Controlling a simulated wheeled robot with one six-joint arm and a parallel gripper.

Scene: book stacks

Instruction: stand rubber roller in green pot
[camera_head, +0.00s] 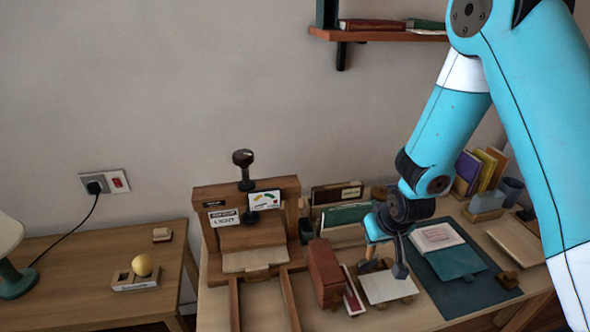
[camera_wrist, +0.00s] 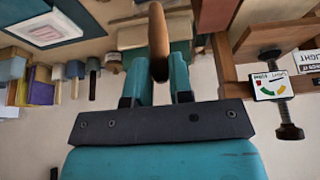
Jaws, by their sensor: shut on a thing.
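My gripper (camera_head: 387,245) hangs over the desk, above a pale board (camera_head: 388,286). In the wrist view my gripper (camera_wrist: 160,75) has its two teal fingers shut on a brown wooden handle (camera_wrist: 158,35), which I take to be the rubber roller's. The handle sticks out past the fingertips. The roller's rubber end cannot be made out. I cannot make out a green pot for certain in either view. A blue-grey cup (camera_head: 512,190) stands at the back right of the desk.
A wooden press (camera_head: 248,230) stands left of my gripper, with a red-brown block (camera_head: 325,272) between. A dark mat (camera_head: 465,285) with an open teal-covered book (camera_head: 455,262) lies to the right. Upright books (camera_head: 345,214) stand behind. A shelf (camera_head: 375,35) hangs above.

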